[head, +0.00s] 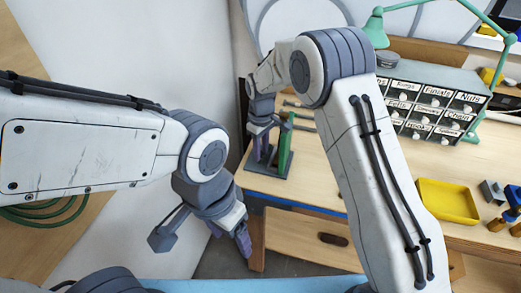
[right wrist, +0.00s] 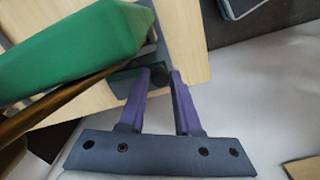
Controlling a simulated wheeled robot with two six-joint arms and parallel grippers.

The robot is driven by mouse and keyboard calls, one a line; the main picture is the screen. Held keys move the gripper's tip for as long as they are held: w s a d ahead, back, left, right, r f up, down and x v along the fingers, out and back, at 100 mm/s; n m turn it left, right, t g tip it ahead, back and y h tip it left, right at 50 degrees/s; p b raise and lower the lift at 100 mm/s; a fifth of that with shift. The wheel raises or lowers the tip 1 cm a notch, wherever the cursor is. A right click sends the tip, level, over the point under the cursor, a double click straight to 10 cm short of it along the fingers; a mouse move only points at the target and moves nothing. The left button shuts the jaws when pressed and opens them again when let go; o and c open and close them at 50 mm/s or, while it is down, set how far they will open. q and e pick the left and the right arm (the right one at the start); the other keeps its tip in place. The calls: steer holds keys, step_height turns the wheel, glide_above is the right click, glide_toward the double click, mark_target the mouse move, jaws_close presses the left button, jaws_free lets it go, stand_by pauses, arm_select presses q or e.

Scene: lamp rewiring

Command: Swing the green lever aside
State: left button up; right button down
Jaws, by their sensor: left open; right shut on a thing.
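The green lever (head: 285,151) stands upright on a dark base (head: 269,170) near the left end of the workbench in the head view. In the right wrist view the lever (right wrist: 75,48) is large at upper left, beside and outside the fingers. I cannot tell whether the knob belongs to the lever. In the head view my right gripper (head: 260,143) is beside the lever, partly hidden. My left gripper (head: 243,243) is open and empty, low in front of the bench.
A cabinet of labelled drawers (head: 430,100) stands at the back right. A green lamp (head: 376,28) rises behind it. A yellow tray (head: 447,201) lies on the bench at right. A wooden drawer front (head: 310,238) is below the bench top. A white wall is at left.

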steer(key=shift+r, duration=0.1)
steer(key=c, duration=0.6)
jaws_free()
step_height(320, 180, up, 10)
steer(key=b, duration=0.2)
steer(key=shift+r, duration=0.2)
steer(key=s+a+r+m, duration=0.1)
steer(key=s+r, duration=0.1)
steer(key=s, duration=0.7)
steer(key=s+a+r, duration=0.1)
steer(key=s+r, duration=0.1)
steer(key=s, duration=0.7)
steer(key=s+d+f, duration=0.2)
steer(key=s, duration=0.5)
steer(key=s+d+f+m+y, duration=0.1)
steer(key=s+d+f, duration=0.1)
steer(key=s, duration=0.6)
steer(key=shift+s+d, duration=0.3)
steer(key=shift+d, duration=0.3)
